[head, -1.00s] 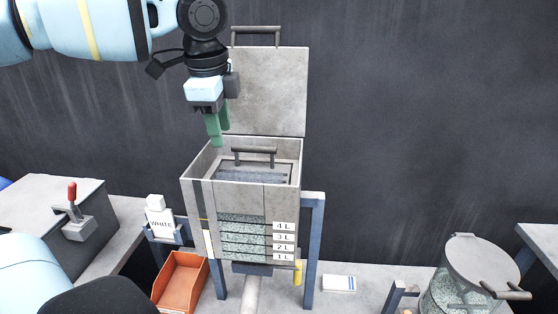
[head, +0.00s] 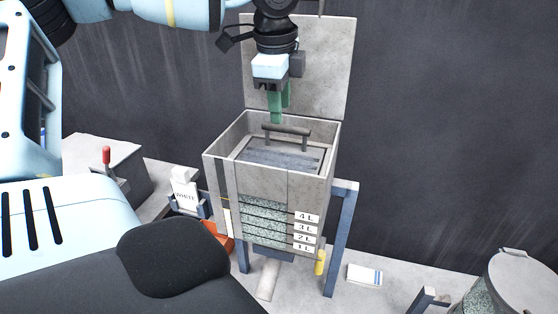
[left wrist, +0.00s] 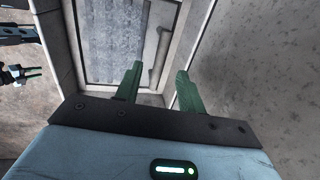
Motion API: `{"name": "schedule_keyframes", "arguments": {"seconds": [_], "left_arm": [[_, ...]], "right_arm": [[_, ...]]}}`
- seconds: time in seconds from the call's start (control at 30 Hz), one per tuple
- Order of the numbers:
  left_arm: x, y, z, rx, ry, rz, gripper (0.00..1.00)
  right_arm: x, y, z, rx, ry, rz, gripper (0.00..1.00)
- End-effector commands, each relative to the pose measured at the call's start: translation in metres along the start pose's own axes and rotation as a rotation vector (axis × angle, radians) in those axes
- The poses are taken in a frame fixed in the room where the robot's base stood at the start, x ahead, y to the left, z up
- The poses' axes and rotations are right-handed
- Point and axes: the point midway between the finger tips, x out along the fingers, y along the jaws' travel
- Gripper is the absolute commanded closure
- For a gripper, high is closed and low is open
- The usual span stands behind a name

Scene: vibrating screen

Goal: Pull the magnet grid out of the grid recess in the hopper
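The magnet grid (head: 278,159) is a grey slatted plate with a dark bar handle (head: 290,134), seated in the recess in the top of the hopper (head: 232,175). My left gripper (head: 280,105) points down just above the hopper, over the handle's left end, with a gap between them. In the left wrist view its green fingers (left wrist: 160,80) are apart and empty, and the handle (left wrist: 160,48) shows beyond them beside the grid (left wrist: 112,38).
The hopper's lid (head: 315,70) stands open behind the grid. An orange bin (head: 217,238) is partly hidden by my arm. A lidded drum (head: 515,285) stands at the lower right.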

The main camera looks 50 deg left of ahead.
Motion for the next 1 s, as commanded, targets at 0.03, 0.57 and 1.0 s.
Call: {"name": "schedule_keyframes", "arguments": {"seconds": [0.03, 0.57, 1.0], "left_arm": [[0.005, 0.001, 0.0, 0.001, -0.003, 0.003, 0.61], [0.05, 0.0, -0.004, 0.0, -0.001, 0.0, 0.61], [0.05, 0.0, -0.003, -0.001, -0.001, 0.0, 1.0]], "right_arm": [[0.0, 0.0, -0.003, 0.0, 0.005, 0.0, 0.64], [-0.001, -0.001, -0.01, 0.005, 0.018, 0.002, 0.64], [-0.001, -0.001, -0.008, 0.006, 0.015, 0.002, 0.64]]}}
